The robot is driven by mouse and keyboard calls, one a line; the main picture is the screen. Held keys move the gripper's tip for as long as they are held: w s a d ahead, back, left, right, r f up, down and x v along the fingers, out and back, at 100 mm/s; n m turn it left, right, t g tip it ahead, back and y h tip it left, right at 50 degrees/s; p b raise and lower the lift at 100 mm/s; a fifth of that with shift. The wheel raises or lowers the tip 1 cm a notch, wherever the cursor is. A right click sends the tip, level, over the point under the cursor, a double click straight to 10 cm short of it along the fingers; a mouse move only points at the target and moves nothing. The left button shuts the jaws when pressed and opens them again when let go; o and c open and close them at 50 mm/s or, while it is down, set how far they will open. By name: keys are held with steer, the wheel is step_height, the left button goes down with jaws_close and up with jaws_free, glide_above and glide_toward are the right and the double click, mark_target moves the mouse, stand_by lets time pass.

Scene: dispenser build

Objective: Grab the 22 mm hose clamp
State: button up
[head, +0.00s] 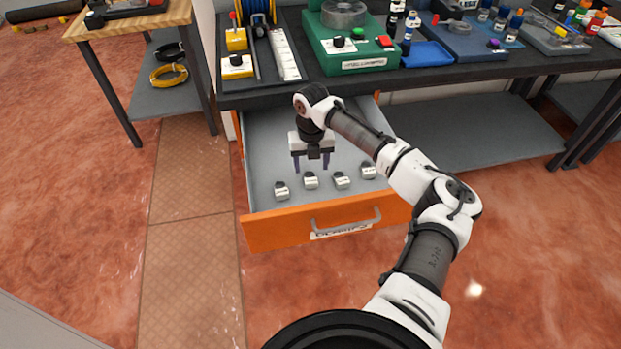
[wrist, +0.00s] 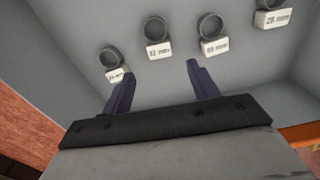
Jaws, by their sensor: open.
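Several hose clamps stand in a row in the open drawer (head: 262,150), each a dark ring with a small white label. In the head view they run from the leftmost clamp (head: 281,191) past two middle clamps (head: 310,180) (head: 341,180) to the rightmost (head: 368,170). The wrist view shows dark rings (wrist: 155,27) (wrist: 210,25) near the top; the label print is too blurred to tell surely which is 22 mm. My gripper (head: 312,167) is open and empty, pointing down above the drawer, with its fingers (wrist: 160,72) apart from the clamps.
The orange drawer front (head: 275,233) has a grey handle (head: 345,222) and a label. The dark workbench top (head: 440,75) overhangs the drawer's back, with a green machine (head: 352,45) on it. The drawer's floor around the row is bare.

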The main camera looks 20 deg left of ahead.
mark_target(311, 180)
steer(key=shift+f, duration=0.9)
steer(key=shift+w+a+f+p, duration=0.15)
steer(key=shift+f+p, duration=0.45)
steer(key=shift+f, duration=0.8)
steer(key=shift+w+a+f+p, duration=0.15)
steer(key=shift+f+p, duration=0.4)
steer(key=shift+f, duration=0.8)
steer(key=shift+d, duration=0.1)
steer(key=shift+c, duration=0.3)
steer(key=c, duration=1)
